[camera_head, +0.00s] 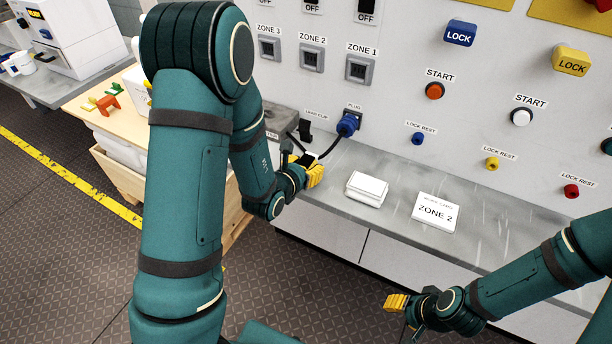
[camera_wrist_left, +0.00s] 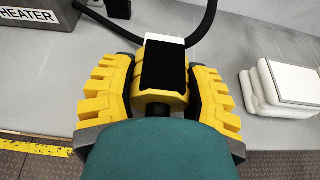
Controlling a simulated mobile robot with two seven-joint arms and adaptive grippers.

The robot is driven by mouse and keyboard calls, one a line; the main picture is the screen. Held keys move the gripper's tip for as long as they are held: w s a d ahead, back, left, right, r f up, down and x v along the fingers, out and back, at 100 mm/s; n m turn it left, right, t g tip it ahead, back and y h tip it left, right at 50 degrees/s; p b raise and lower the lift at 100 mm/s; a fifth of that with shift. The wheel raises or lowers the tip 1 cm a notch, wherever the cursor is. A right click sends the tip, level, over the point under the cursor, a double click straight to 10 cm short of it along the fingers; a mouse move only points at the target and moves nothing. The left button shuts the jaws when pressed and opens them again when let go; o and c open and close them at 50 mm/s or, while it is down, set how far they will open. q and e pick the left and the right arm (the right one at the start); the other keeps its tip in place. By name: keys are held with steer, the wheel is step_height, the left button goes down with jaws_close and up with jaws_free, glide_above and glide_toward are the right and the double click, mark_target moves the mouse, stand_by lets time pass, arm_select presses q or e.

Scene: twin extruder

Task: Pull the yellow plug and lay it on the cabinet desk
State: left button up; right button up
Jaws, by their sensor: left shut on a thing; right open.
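My left gripper (camera_head: 312,175) is over the front left part of the grey cabinet desk (camera_head: 385,170). In the left wrist view its yellow fingers (camera_wrist_left: 160,95) are shut on the yellow plug (camera_wrist_left: 162,68), which shows a black face and a pale far end. A black cable (camera_wrist_left: 205,22) curves behind it. In the head view the plug is mostly hidden by the gripper. A blue plug (camera_head: 348,124) sits in the panel socket marked PLUG, with a black cable running down towards my left gripper. My right gripper (camera_head: 397,302) is open and empty, in front of the cabinet and below the desk.
A white box-like stack (camera_head: 367,188) and a ZONE 2 card (camera_head: 436,211) lie on the desk right of my left gripper. A grey HEATER box (camera_wrist_left: 40,12) is at the back left. Bare desk lies between the gripper and the white stack.

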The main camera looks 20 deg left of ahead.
arm_select(q)
steer(key=shift+f+b, duration=0.65)
steer(key=shift+f, duration=0.05)
steer(key=o, duration=1.4)
steer(key=shift+c, duration=0.2)
steer(key=shift+r, duration=5.05)
